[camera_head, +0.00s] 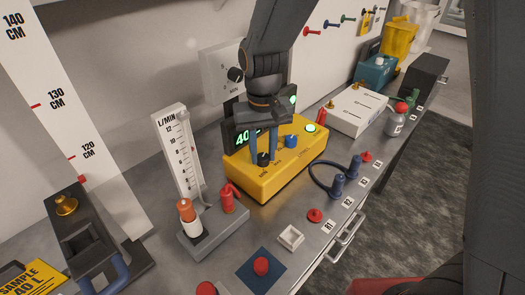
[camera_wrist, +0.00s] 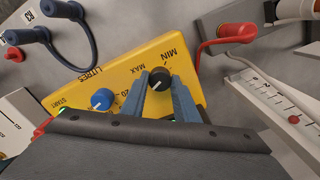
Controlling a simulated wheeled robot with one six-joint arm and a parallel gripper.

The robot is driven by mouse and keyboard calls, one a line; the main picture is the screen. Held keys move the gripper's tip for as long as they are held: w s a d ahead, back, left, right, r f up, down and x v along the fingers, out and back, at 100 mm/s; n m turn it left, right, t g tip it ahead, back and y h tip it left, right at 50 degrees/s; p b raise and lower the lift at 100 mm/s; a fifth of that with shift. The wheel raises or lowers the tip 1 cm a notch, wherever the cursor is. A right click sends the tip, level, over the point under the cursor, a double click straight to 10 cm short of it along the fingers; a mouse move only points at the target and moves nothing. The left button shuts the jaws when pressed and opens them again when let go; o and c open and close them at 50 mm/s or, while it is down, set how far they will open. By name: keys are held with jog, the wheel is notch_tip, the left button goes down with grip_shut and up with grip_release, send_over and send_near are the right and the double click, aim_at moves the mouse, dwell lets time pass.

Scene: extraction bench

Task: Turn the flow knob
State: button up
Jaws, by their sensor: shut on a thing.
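The black flow knob (camera_head: 263,160), marked MIN and MAX, is on the yellow pump box (camera_head: 268,186). In the wrist view the knob (camera_wrist: 157,76) has a white pointer line. My gripper (camera_head: 263,153) points down over the box from the wall side, its two blue fingers on either side of the knob. In the wrist view my gripper (camera_wrist: 160,84) is shut on the knob. A blue knob (camera_head: 291,141), on the LITRES side, stands beside it, clear of the fingers; it also shows in the wrist view (camera_wrist: 102,99).
A flow meter (camera_head: 177,152) stands left of the box, with a red-handled valve (camera_head: 228,197) at its base. A blue hose loop (camera_head: 337,187) lies to the right. A display (camera_head: 243,137) reading 40 is behind my fingers.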

aim_at(263, 156)
jog(key=o, duration=1.1)
jog(key=shift+c, duration=0.2)
jog(key=shift+r+b, duration=1.1)
jog(key=shift+r, duration=2.85)
jog(key=s+d+f+m+t, duration=0.1)
jog(key=s+d+f+m, duration=0.15)
jog(key=d, duration=0.75)
jog(key=s+d+f+m+t, duration=0.15)
jog(key=d+f, duration=0.25)
jog(key=d, duration=0.7)
jog(key=shift+n+g, duration=0.5)
jog(key=shift+g, duration=0.05)
jog(key=shift+s+f+b, duration=0.4)
jog(key=shift+f+b, duration=0.3)
jog(key=shift+f, duration=0.15)
jog(key=shift+s+f+b, duration=0.4)
jog(key=shift+f+b, duration=0.25)
jog(key=shift+f, duration=0.2)
jog(key=shift+s+f+b, duration=0.4)
jog(key=shift+f+b, duration=0.3)
jog(key=shift+f, duration=0.15)
